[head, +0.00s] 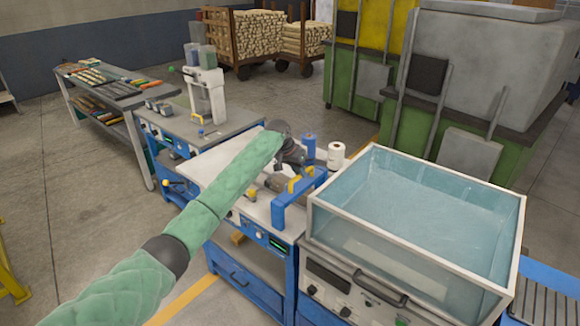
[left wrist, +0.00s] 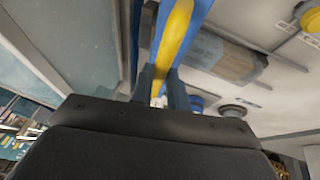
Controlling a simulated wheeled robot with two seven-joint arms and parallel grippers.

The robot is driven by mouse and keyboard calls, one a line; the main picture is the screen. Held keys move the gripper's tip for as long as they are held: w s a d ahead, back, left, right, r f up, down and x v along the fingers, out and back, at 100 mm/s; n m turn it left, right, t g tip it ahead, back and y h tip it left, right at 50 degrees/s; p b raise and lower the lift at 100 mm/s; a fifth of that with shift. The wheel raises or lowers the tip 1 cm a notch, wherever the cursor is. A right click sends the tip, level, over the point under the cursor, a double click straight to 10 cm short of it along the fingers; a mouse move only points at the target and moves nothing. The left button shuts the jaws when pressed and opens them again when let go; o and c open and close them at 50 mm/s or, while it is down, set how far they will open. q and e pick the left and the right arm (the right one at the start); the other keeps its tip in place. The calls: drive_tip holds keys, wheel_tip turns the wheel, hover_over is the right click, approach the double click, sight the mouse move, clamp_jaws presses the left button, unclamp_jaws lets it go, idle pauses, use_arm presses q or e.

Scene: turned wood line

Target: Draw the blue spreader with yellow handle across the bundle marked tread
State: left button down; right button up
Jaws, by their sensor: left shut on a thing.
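The blue spreader with yellow handle (head: 295,185) is on the white worktop, and its blue body (head: 296,203) runs along the worktop's right side. In the left wrist view its yellow handle (left wrist: 172,35) lies between the two fingers of my left gripper (left wrist: 161,88), which is shut on it. In the head view the dark wrist of that arm hides part of the area. A brown-grey bundle (left wrist: 222,57) with a label lies right beside the spreader in the wrist view; the lettering is too small to read. My right gripper is not in view.
A glass-walled tank of water (head: 420,205) stands close on the right. A white paper roll (head: 336,155) and a blue cylinder (head: 309,145) stand behind the spreader. A bench with a white machine (head: 205,90) is behind left. The worktop's left part is mostly clear.

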use_arm(q)
drive_tip(key=shift+s+d+r, duration=0.1)
drive_tip(key=shift+s+d, duration=0.5)
drive_tip(key=shift+d, duration=0.2)
drive_tip(key=shift+s+d, duration=0.2)
drive_tip(key=shift+d, duration=0.05)
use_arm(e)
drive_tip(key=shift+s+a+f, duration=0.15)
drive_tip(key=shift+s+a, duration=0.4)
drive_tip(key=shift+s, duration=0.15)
